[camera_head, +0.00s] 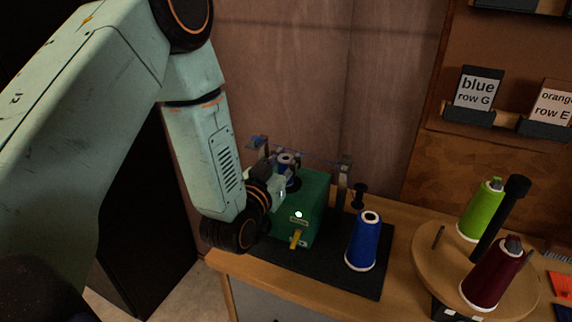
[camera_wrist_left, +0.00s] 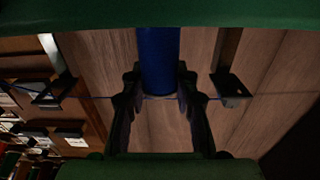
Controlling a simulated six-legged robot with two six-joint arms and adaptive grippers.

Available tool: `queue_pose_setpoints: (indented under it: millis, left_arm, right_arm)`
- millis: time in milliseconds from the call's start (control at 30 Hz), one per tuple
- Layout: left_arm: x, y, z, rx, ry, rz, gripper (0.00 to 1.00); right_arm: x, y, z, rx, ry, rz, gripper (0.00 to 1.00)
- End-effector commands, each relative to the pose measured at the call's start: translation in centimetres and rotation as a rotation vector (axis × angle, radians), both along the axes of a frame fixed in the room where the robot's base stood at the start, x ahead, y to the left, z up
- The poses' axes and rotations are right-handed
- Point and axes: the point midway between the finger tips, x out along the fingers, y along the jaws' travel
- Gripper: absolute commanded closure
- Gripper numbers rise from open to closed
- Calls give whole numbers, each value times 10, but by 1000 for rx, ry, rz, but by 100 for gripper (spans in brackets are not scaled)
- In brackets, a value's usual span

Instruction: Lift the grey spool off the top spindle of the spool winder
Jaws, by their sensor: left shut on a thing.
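The spool winder is a green box (camera_head: 312,200) on a dark mat, with a yellow lever (camera_head: 296,240) on its front. A small spool (camera_head: 285,159) with a pale rim shows at its top; its thread looks blue, not grey. My left gripper (camera_head: 284,176) reaches this spool from the front left and partly hides it. In the left wrist view, the fingers (camera_wrist_left: 158,92) are shut on a blue cylinder (camera_wrist_left: 158,55), one on each side. Whether the spool is still around the spindle cannot be told. My right gripper is not in view.
A blue cone spool (camera_head: 362,245) stands on the dark mat (camera_head: 340,272) right of the winder. A round wooden stand (camera_head: 425,262) holds green (camera_head: 482,212) and maroon (camera_head: 495,275) spools. Metal brackets (camera_head: 343,180) rise behind the winder, before a wooden wall.

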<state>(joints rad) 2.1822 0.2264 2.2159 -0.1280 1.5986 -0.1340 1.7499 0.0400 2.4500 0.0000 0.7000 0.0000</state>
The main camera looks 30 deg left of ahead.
Motion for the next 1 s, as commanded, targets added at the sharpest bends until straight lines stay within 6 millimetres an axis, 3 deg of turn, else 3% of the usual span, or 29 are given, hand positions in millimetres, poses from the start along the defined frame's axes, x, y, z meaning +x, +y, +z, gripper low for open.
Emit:
queue_pose_setpoints:
  millis: [500, 700, 1000]
  left_arm:
    - [0, 0, 88, -1, -5, 0, 83]
    - [0, 0, 99, 0, -1, 0, 83]
    - [0, 0, 99, 0, -1, 0, 83]
  right_arm:
    - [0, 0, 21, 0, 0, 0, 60]
    - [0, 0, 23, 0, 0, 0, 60]
    - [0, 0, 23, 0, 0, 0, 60]
